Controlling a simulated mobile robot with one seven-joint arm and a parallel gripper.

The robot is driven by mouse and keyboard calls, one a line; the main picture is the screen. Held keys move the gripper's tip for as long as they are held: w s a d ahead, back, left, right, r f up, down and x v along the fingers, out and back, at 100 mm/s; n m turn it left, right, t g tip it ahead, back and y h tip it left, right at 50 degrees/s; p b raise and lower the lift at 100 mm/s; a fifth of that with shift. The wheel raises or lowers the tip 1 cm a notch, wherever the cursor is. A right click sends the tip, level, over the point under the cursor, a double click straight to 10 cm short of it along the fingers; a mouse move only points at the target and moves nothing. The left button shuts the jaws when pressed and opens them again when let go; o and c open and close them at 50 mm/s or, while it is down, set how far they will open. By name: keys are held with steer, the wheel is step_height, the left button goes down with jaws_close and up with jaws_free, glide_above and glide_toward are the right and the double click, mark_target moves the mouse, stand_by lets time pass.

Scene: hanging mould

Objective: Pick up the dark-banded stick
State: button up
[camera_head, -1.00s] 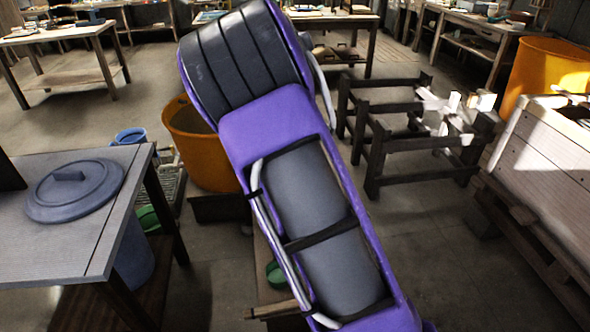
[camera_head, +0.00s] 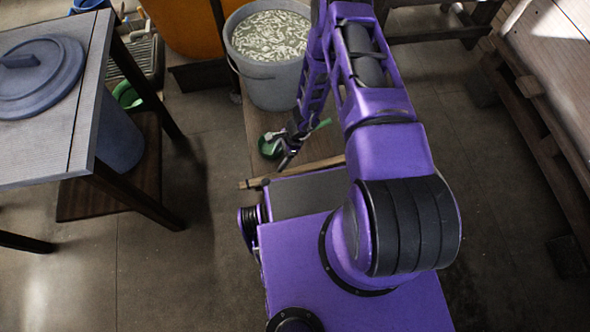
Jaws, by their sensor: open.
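A thin wooden stick (camera_head: 300,169) lies across the near end of a low wooden board, just in front of my base. Its left end sticks out past the board and shows a darker patch; I take it for the dark-banded stick. Its right part runs behind my arm. My gripper (camera_head: 281,151) points down above the board, close to the middle of the stick and slightly beyond it in the picture. It is small in view, open, with nothing seen between its fingers. I cannot tell its exact height over the stick.
A grey bucket (camera_head: 268,58) with pale patterned contents stands behind my gripper. A green item (camera_head: 270,146) lies beside the gripper. A table (camera_head: 50,130) with a blue lid (camera_head: 38,75) is at left, a wooden pallet (camera_head: 540,140) at right. Floor between is clear.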

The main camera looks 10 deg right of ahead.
steer(key=b+x, duration=0.3)
steer(key=x, duration=1.1)
steer(key=shift+w+d+f, duration=0.15)
steer(key=shift+f, duration=0.05)
jaws_close()
